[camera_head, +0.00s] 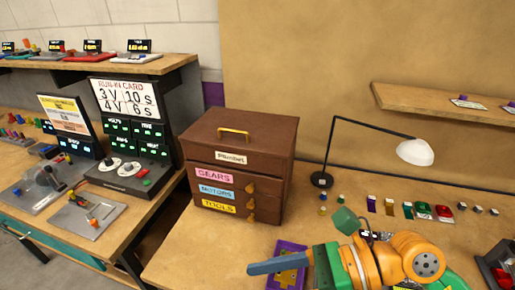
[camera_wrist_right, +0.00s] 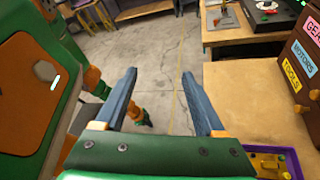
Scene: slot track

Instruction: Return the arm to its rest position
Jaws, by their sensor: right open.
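My right gripper (camera_head: 262,266) is low in the head view, at the end of my green and orange arm. Its blue fingers point left, over the front edge area of the bench and beside a purple tray (camera_head: 300,247). In the right wrist view its two fingers (camera_wrist_right: 159,74) are spread apart with nothing between them, and the grey floor shows beyond. The purple tray also shows at the lower right of that view (camera_wrist_right: 292,158). My left gripper cannot be made out in either view.
A brown drawer chest (camera_head: 232,160) stands on the bench (camera_head: 190,248) left of a black desk lamp (camera_head: 414,152). Small coloured parts (camera_head: 425,211) lie to the right. Another bench with a run-card display (camera_head: 126,97) is at left. Open floor (camera_wrist_right: 150,50) lies between benches.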

